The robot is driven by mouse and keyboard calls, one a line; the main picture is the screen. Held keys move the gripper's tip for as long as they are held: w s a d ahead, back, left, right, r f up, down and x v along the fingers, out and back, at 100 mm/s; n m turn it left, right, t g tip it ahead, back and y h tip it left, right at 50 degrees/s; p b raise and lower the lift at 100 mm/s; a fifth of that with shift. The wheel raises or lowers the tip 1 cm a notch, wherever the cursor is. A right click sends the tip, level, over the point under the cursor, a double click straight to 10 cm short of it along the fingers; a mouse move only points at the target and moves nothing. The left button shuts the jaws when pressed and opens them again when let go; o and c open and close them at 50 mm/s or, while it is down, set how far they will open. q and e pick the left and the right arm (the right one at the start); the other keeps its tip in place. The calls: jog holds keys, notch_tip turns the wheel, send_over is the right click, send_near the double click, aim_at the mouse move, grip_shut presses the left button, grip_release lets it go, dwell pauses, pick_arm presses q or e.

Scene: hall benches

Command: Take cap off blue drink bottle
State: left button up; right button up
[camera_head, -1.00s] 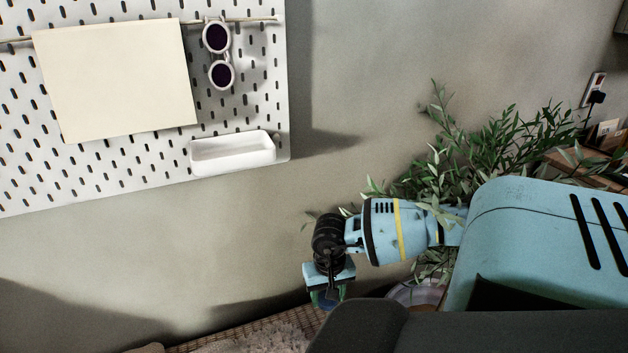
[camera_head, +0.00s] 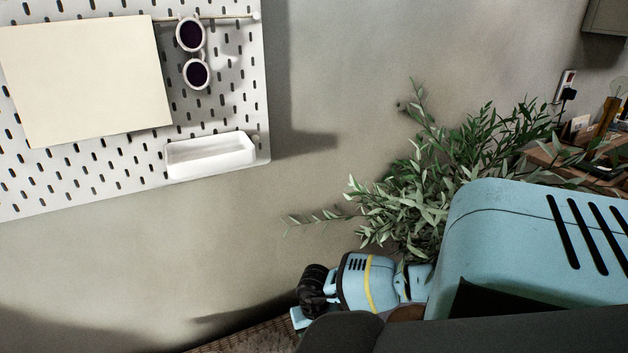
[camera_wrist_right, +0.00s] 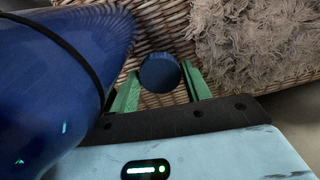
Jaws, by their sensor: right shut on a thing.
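In the right wrist view a dark blue round piece (camera_wrist_right: 160,73), which looks like a bottle cap, sits between the green fingers of my right gripper (camera_wrist_right: 160,76). The gripper is shut on it. A large glossy dark blue curved body (camera_wrist_right: 45,75) with a black band fills the left of that view, close to the camera; I cannot tell if it is the bottle. It is apart from the cap in the picture. In the head view my right wrist is low in the middle, its fingers hidden behind a dark part in front. My left gripper is not in view.
A woven wicker surface (camera_wrist_right: 160,25) with a shaggy grey-brown throw (camera_wrist_right: 250,35) lies beyond the fingers. A leafy plant (camera_head: 420,205) stands behind my right arm. A pegboard (camera_head: 90,175) with sunglasses (camera_head: 190,35) and a white tray (camera_head: 210,157) hangs on the wall.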

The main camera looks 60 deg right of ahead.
jog(key=shift+f, duration=0.8)
jog(key=shift+f, duration=0.15)
jog(key=o, duration=1.1)
jog(key=shift+r, duration=0.4)
notch_tip(320, 180, up, 12)
jog(key=p, duration=0.1)
jog(key=shift+f+p, duration=0.25)
jog(key=shift+p, duration=0.15)
